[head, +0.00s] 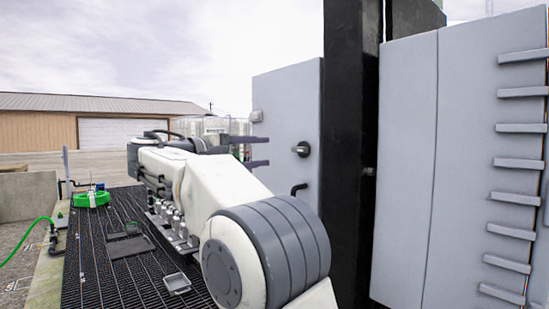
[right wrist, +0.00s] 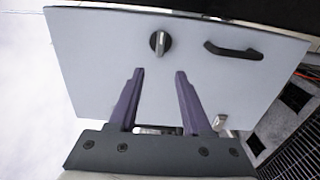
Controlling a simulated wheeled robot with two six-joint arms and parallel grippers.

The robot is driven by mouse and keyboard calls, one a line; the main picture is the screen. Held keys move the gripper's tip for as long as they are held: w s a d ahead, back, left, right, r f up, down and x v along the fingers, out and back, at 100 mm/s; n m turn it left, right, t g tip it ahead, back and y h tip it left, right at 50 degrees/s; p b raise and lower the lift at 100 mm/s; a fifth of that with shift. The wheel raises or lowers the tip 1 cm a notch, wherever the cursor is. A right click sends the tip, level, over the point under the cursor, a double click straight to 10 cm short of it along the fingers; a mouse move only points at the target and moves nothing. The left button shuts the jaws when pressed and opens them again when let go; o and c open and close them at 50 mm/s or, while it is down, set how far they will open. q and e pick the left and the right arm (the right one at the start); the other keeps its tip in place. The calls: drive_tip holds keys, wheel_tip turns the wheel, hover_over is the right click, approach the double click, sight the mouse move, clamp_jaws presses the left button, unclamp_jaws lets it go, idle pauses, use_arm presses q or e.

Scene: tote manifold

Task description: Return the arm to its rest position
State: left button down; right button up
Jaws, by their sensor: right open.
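My right arm reaches forward in the head view. Its gripper (head: 258,151) has two purple fingers held apart, in front of the grey cabinet door (head: 285,105). The right wrist view also shows the gripper (right wrist: 159,74), open with nothing between its fingers. The door's round dark knob (head: 301,149) is to the right of the fingertips in the head view. In the right wrist view the knob (right wrist: 160,42) lies just beyond the fingertips, apart from them. A black pull handle (right wrist: 233,50) is beside it. My left gripper is in neither view.
A black post (head: 345,150) and a larger grey cabinet (head: 430,160) with louvres stand at the right.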

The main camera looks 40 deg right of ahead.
drive_tip(key=shift+s+a, duration=0.1)
drive_tip(key=shift+a, duration=0.9)
drive_tip(key=shift+f, duration=0.1)
drive_tip(key=s+a+f+n+t+y, duration=0.1)
drive_tip(key=s+a+f+n+y, duration=0.1)
drive_tip(key=a+f+y, duration=0.45)
drive_tip(key=s+a+f+n+t+y, duration=0.1)
drive_tip(key=a+f+n, duration=0.2)
drive_tip(key=f, duration=0.7)
drive_tip(key=s+a+f+n+t+y, duration=0.1)
drive_tip(key=s+a+f+n+y, duration=0.15)
drive_tip(key=a+f, duration=0.4)
drive_tip(key=s+a+f+g+y, duration=0.2)
drive_tip(key=s+a+f+y, duration=0.2)
drive_tip(key=s+f, duration=0.5)
drive_tip(key=s+a+f+m+g+y, duration=0.1)
drive_tip(key=s+a+f+y, duration=0.4)
drive_tip(key=s+f, duration=0.5)
drive_tip(key=s+a+g, duration=0.1)
drive_tip(key=s+a, duration=0.1)
drive_tip(key=s, duration=0.2)
drive_tip(key=shift+s+f+g, duration=0.15)
drive_tip(key=shift+f+g, duration=0.05)
drive_tip(key=shift+g, duration=0.1)
drive_tip(key=shift+m, duration=0.25)
